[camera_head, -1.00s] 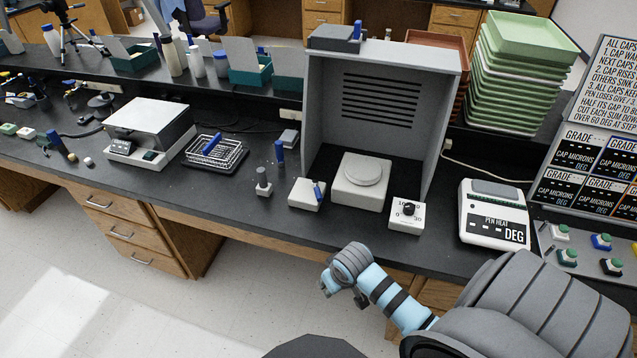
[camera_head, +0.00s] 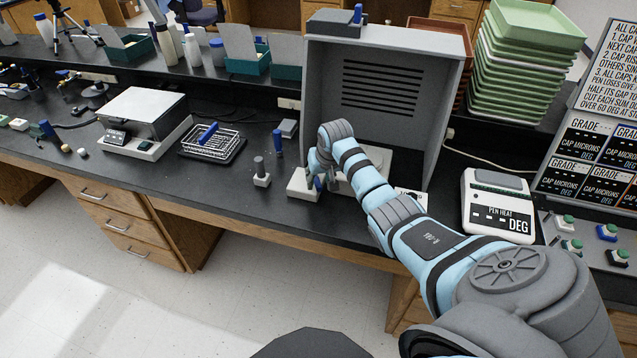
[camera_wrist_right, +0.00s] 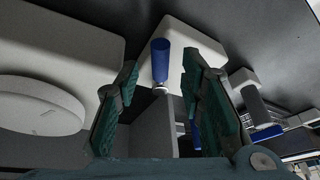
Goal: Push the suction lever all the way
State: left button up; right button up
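A short blue lever (camera_head: 319,184) stands on a small white box (camera_head: 299,183) at the front edge of the bench, left of the round-plated device. I cannot tell from any label whether this is the suction lever. My right gripper (camera_head: 314,176) is low over this box and partly hides the lever. In the right wrist view the blue lever (camera_wrist_right: 160,60) shows on the white box (camera_wrist_right: 185,40), between and beyond the fingertips. The right gripper (camera_wrist_right: 158,85) is open and empty; contact with the lever is not clear. My left gripper is not in view.
A grey hood (camera_head: 380,90) rises behind the arm, with another blue lever (camera_head: 358,13) on top. A small post (camera_head: 261,172) and a wire basket tray (camera_head: 212,145) stand left. A pen heat device (camera_head: 497,205) and green trays (camera_head: 520,70) are right.

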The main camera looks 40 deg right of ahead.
jog(key=shift+x, duration=0.8)
grip_shut()
